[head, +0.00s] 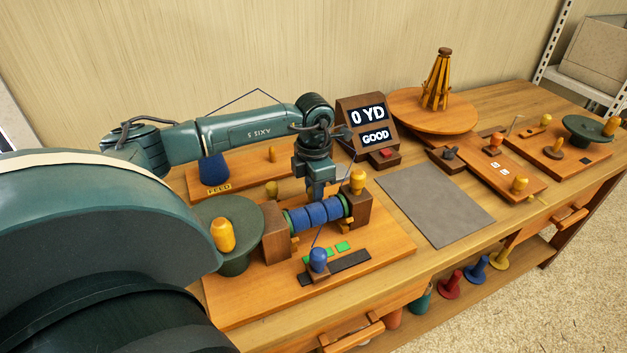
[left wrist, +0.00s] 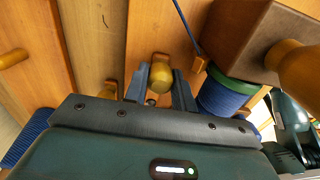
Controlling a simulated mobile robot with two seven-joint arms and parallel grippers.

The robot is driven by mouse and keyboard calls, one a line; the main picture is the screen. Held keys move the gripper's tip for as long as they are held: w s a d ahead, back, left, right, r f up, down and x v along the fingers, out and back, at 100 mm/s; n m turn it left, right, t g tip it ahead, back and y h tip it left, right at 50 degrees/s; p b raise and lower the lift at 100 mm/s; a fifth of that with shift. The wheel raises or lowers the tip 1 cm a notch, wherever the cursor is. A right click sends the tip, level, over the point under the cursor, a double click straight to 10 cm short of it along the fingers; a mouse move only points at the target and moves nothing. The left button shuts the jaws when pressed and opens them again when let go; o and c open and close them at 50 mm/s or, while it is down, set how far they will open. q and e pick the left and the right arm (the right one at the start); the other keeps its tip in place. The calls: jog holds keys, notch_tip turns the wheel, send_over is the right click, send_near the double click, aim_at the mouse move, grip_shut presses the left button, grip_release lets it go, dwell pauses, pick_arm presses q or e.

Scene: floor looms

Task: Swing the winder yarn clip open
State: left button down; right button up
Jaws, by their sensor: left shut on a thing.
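The winder (head: 320,212) stands on a wooden board, with a drum wound in blue yarn between two brown blocks. The drum also shows in the left wrist view (left wrist: 222,97). My left gripper (head: 318,192) points down just behind the drum. In the left wrist view its fingers (left wrist: 160,95) are shut on a small yellow knob (left wrist: 160,74), which looks like the yarn clip's handle. The gripper hides this knob in the head view. I cannot tell the clip's angle. My right gripper is not in view.
A brown block (left wrist: 245,40) and larger yellow knob (left wrist: 302,70) stand close beside the left gripper. A display (head: 368,118) behind reads "0 YD" and "GOOD". A blue cone (head: 213,168) stands at left. A grey mat (head: 435,205) lies bare at right.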

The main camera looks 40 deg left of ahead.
pick_arm(q)
jog(key=shift+d, duration=0.1)
jog(key=c, duration=1.1)
grip_release()
jog(key=shift+c, duration=0.2)
jog(key=shift+r, duration=0.1)
notch_tip(320, 180, up, 13)
